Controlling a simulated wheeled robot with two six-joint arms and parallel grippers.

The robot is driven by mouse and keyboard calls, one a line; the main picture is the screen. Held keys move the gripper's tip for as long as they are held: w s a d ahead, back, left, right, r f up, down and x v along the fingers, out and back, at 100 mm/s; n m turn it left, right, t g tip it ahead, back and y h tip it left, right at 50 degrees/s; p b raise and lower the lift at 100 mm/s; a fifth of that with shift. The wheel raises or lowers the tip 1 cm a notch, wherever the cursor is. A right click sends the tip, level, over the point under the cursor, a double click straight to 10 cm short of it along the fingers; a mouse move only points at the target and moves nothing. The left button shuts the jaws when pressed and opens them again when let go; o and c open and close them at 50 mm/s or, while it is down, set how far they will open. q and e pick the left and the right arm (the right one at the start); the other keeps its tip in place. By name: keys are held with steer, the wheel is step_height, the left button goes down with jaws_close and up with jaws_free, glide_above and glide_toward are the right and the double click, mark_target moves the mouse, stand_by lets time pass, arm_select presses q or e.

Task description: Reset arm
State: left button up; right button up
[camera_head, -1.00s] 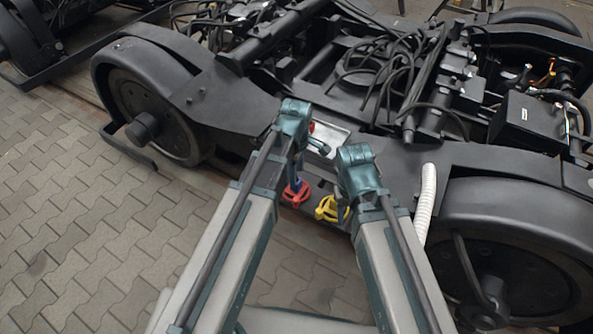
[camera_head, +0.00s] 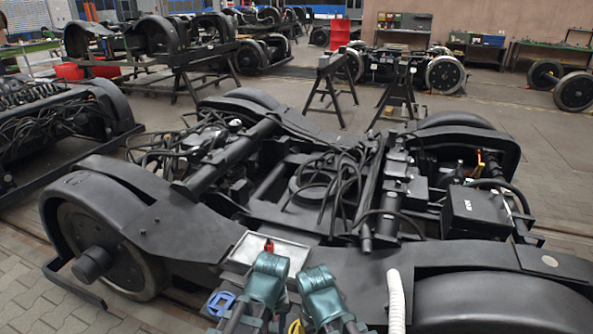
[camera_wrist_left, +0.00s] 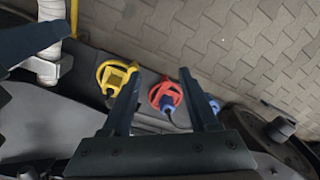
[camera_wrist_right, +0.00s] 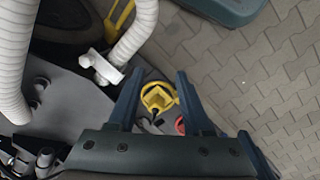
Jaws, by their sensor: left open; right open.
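My two arms come up from the bottom middle in the head view, the left arm's teal part (camera_head: 264,281) beside the right arm's (camera_head: 318,293). The fingers are hidden in that view. My left gripper (camera_wrist_left: 159,75) is open and empty in its wrist view. A yellow ring-shaped part (camera_wrist_left: 117,76), a red one (camera_wrist_left: 166,95) and a blue one (camera_wrist_left: 214,104) lie beyond or beside its fingers. My right gripper (camera_wrist_right: 160,72) is open, and the yellow part shows between its fingers in its wrist view (camera_wrist_right: 157,98), apparently beyond them and not held.
A black bogie frame (camera_head: 190,222) fills the space before me. A shallow metal tray (camera_head: 293,252) holding a small red object (camera_head: 268,245) sits on it. A white corrugated hose (camera_head: 397,300) stands right of my arms. Trestles (camera_head: 327,90) and other bogies stand behind.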

arm_select(q)
steer(key=s+r+m+p, duration=0.2)
steer(key=r+m+p, duration=0.1)
steer(key=r+p, duration=0.6)
steer(key=s+r+m+p, duration=0.1)
steer(key=r+m+p, duration=0.2)
steer(key=r+p, duration=0.6)
steer(key=shift+s+d+r+p, duration=0.4)
steer(key=shift+d+r, duration=0.05)
arm_select(e)
step_height(320, 180, up, 19)
steer(key=shift+f, duration=0.15)
